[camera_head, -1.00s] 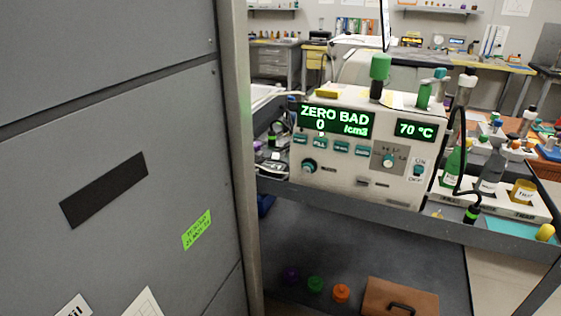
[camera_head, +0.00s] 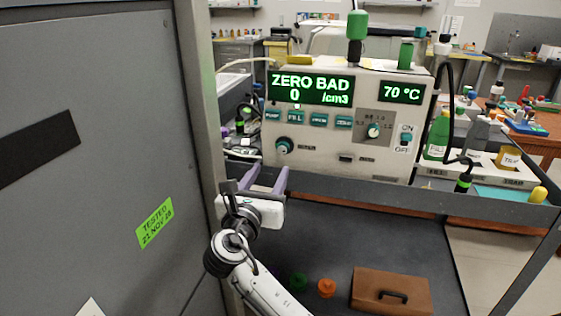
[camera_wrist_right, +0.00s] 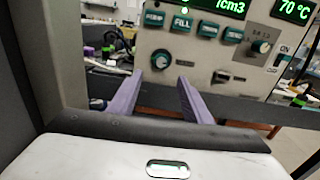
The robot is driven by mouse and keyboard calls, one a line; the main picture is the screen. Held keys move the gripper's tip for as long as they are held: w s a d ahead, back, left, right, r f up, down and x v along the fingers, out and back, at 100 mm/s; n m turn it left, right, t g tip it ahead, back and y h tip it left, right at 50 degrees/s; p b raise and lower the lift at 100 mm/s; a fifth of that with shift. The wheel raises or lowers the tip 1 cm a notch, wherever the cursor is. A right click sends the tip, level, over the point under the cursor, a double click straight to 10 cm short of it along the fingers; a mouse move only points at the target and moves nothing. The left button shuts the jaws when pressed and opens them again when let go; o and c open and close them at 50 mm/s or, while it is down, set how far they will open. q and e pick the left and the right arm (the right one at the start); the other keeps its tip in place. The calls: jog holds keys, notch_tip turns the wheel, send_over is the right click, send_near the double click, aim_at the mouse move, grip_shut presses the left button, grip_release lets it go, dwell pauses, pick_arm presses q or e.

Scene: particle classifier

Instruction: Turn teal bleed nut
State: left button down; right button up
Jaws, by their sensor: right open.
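The particle classifier (camera_head: 355,172) is a beige box on the cart. Its green displays read "ZERO BAD 0 /cm3" and "70 °C". A round teal nut or knob (camera_head: 283,145) sits at the lower left of its front panel; it also shows in the wrist view (camera_wrist_right: 160,59). I cannot confirm from any label that it is the bleed nut. My right gripper (camera_head: 271,172) has purple fingers, open and empty, just below and in front of this knob. In the wrist view the fingertips (camera_wrist_right: 160,77) are spread below the knob, apart from it. My left gripper is not in view.
A grey cabinet (camera_head: 90,200) and its edge post stand close left of my right arm. The cart's front rail (camera_head: 400,202) runs below the classifier. Green and orange caps (camera_head: 326,288) and a brown case (camera_head: 391,290) lie on the lower shelf. Bottles (camera_head: 438,135) stand right.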

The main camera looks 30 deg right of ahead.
aim_at(281, 150)
jog(key=x, duration=0.6)
jog(key=b+x, duration=0.1)
jog(key=x, duration=0.2)
jog(key=shift+r, duration=0.35)
jog(key=shift+w+d, duration=0.35)
jog(key=shift+d, duration=0.15)
jog(key=c, duration=1.1)
jog(key=shift+o, duration=0.2)
jog(key=shift+m, duration=0.3)
